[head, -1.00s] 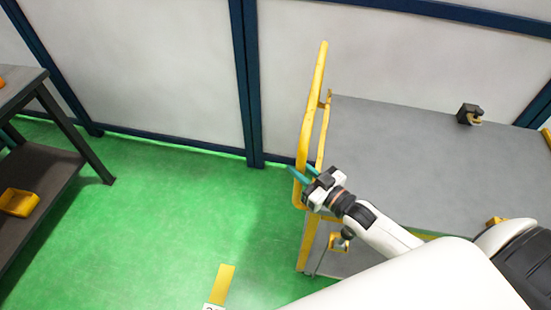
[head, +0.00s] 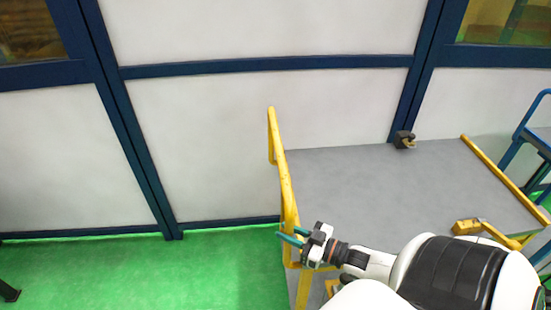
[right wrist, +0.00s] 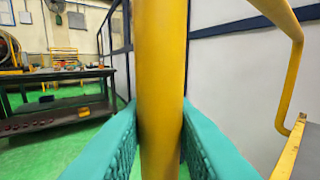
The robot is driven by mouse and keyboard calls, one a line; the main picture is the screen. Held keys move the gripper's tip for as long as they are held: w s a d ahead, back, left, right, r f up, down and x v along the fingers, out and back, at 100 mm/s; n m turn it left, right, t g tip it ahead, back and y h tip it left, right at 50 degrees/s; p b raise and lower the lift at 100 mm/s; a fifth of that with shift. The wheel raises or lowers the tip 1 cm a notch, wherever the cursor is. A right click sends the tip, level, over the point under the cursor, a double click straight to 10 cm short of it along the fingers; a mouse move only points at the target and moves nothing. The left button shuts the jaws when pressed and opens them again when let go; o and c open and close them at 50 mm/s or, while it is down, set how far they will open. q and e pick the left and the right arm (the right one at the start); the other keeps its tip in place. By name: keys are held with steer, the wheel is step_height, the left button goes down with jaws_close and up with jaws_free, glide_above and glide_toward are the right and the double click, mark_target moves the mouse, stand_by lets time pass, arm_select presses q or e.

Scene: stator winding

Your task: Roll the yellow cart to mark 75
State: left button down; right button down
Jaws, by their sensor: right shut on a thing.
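The yellow cart (head: 375,175) stands beside the wall panels in the head view, with a grey top and yellow rails. Its upright yellow push handle (head: 272,135) is at its left end. My right gripper (head: 290,235), with teal fingers, is shut on this handle. In the right wrist view the handle bar (right wrist: 160,75) runs upright between the two teal fingers. My left gripper is not in view. No floor mark with the number 75 shows now.
A small dark object (head: 404,139) sits at the cart top's back edge. Blue-framed white panels (head: 270,140) stand behind the cart. A blue rail (head: 538,125) stands at the far right. A dark workbench (right wrist: 60,108) shows in the right wrist view. Green floor (head: 150,275) left of the cart is clear.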

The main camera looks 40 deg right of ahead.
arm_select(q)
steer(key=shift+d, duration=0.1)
arm_select(e)
steer(key=shift+s+d, duration=0.25)
steer(key=shift+d, duration=0.25)
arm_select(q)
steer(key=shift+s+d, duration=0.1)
arm_select(e)
steer(key=c, duration=1.5)
jaws_free()
steer(key=shift+o, duration=1.2)
steer(key=shift+s+d, duration=0.1)
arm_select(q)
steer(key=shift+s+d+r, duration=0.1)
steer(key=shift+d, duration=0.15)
